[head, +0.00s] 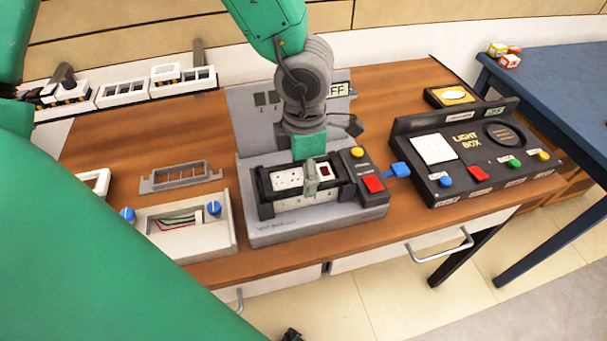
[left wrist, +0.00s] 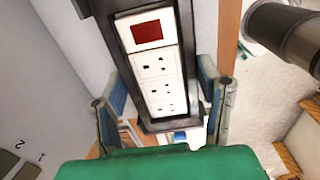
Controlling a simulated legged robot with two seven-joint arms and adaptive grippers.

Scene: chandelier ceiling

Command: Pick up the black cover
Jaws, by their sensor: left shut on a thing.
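The black cover (head: 266,208) is a rectangular black frame around a white socket strip with a dark red switch (head: 325,171). It sits on or just over the grey test box (head: 300,231); I cannot tell if there is a gap. My left gripper (head: 312,181) comes down from above and is shut on the cover. In the left wrist view the fingers of the gripper (left wrist: 163,112) stand on both sides of the black cover (left wrist: 187,42), with the socket strip (left wrist: 158,75) between them. The gripper hides part of the cover. My right gripper is not in view.
A white open box with wires (head: 185,252) and a grey bracket (head: 180,177) lie on the left. A black light box (head: 470,185) with coloured buttons stands on the right. A yellow button (head: 357,152) and a red button (head: 373,184) are beside the cover.

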